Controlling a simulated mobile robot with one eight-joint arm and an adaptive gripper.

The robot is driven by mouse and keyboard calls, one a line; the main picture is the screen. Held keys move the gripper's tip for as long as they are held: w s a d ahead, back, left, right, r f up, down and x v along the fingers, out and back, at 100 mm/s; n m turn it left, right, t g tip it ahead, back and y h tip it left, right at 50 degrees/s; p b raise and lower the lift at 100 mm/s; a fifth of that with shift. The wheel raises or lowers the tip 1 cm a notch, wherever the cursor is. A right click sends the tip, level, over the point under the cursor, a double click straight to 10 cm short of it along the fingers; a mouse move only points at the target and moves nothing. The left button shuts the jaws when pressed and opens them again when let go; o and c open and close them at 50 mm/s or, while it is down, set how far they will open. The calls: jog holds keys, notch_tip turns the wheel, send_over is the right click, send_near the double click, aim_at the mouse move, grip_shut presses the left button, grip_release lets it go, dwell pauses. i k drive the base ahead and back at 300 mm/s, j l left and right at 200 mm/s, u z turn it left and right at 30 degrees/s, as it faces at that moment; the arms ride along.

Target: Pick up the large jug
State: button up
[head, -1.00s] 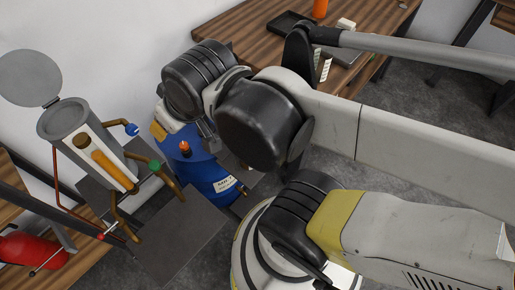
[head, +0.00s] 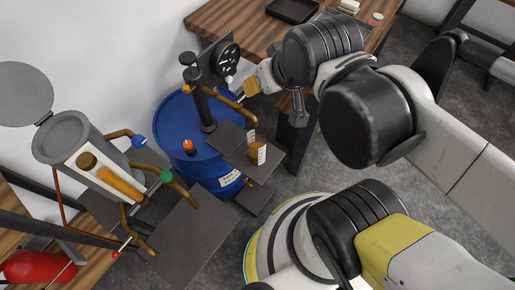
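A small clear vessel with a white graduated strip and amber colour (head: 257,152) stands on a dark square platform (head: 228,145) in front of the blue drum. It may be a jug; I cannot tell whether it is the large one. My gripper (head: 258,86) is at the end of the arm, beyond the vessel and above it in the picture, apart from it, by the brown spout. Its fingers are small and partly hidden by the wrist, so I cannot tell whether they are open.
The blue drum (head: 174,125) carries a black pump with a brown spout (head: 222,93). A grey cylinder with an open lid (head: 60,135) and brown pipes stands left. A wooden table (head: 232,22) with a black tray (head: 293,11) is behind. Grey floor shows at right.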

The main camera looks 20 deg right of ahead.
aim_at(256, 139)
jog(key=k+j+z, duration=0.15)
jog(key=k+j, duration=0.4)
jog(key=j, duration=0.2)
jog(key=k+j+z, duration=0.15)
jog(key=k+j, duration=0.4)
jog(key=j, duration=0.15)
